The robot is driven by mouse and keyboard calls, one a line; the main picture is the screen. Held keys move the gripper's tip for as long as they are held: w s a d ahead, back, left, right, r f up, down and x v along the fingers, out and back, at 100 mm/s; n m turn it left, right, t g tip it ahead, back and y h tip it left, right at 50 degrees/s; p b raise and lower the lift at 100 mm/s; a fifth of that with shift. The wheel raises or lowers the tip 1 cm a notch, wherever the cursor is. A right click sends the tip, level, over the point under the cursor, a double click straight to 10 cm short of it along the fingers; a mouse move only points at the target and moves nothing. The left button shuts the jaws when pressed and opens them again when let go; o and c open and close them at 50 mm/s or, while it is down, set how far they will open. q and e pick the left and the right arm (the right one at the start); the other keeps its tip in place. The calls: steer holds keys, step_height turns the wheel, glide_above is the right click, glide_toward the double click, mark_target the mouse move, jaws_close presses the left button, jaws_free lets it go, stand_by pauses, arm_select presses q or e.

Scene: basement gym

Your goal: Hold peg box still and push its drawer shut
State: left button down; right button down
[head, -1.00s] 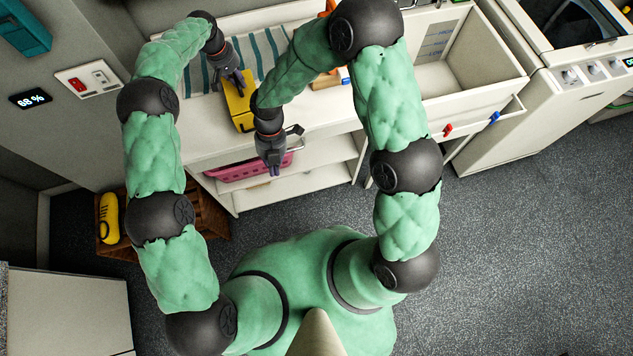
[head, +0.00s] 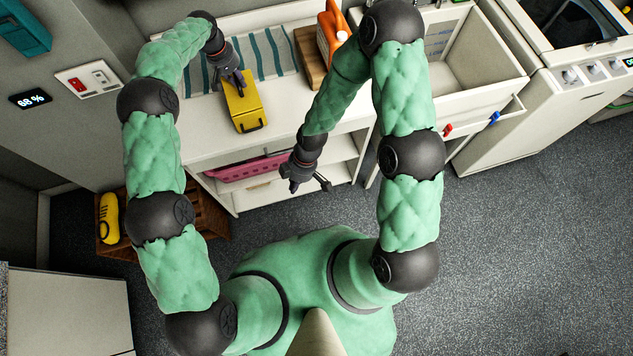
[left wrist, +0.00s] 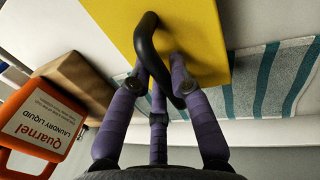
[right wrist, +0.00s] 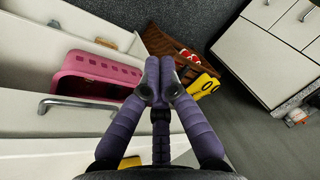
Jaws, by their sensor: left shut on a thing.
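The yellow peg box (head: 241,98) lies on the white counter, with a dark handle (head: 253,126) on its near end. No gap around that front end shows at this size. My left gripper (head: 235,80) is at the far end of the box. In the left wrist view, its fingers (left wrist: 160,75) are shut around a black handle (left wrist: 147,40) on the yellow surface. My right gripper (head: 305,184) hangs in front of the counter, apart from the box. In the right wrist view its fingertips (right wrist: 158,78) meet, with nothing between them.
A pink basket (head: 245,167) sits on the shelf below.

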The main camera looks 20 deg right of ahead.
steer(key=s+d+f+m+t, duration=0.2)
steer(key=s+d+f+m, duration=0.2)
steer(key=m, duration=1.2)
steer(key=shift+s+d, duration=0.7)
steer(key=shift+s, duration=0.1)
arm_select(q)
steer(key=c, duration=1.1)
jaws_free()
steer(key=shift+o, duration=0.2)
steer(key=shift+r, duration=0.15)
